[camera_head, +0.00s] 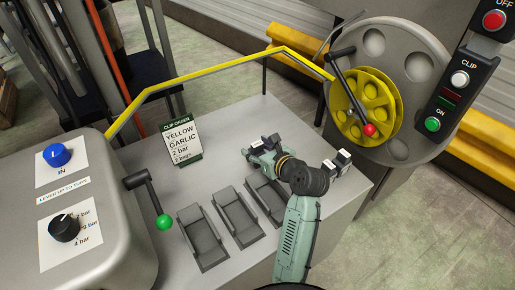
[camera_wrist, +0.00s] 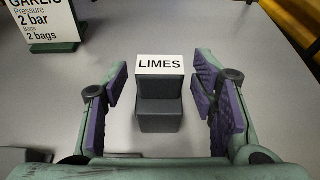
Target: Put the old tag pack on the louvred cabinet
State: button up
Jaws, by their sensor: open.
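A dark grey pack with a white label reading LIMES (camera_wrist: 160,65) stands on the grey worktop, between and ahead of the fingers in the wrist view. My gripper (camera_head: 262,154) is open, with a purple-padded finger on each side of the pack in the wrist view (camera_wrist: 164,105); contact is not visible. I cannot pick out a louvred cabinet for certain.
Dark empty trays (camera_head: 236,215) lie in front of the gripper. A clip order card (camera_head: 182,142) stands left of it. A green-knobbed lever (camera_head: 163,222) and a yellow rail (camera_head: 210,72) are nearby. A yellow reel (camera_head: 368,108) with a red-knobbed crank is at right.

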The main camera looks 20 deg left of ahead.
jog(key=shift+d+r, duration=0.15)
jog(key=shift+r, duration=0.05)
jog(key=b+v, duration=0.1)
jog(key=v, duration=1)
jog(key=shift+s+d, duration=0.25)
jog(key=shift+s, duration=0.05)
jog(key=shift+r, duration=0.1)
dwell(0.5)
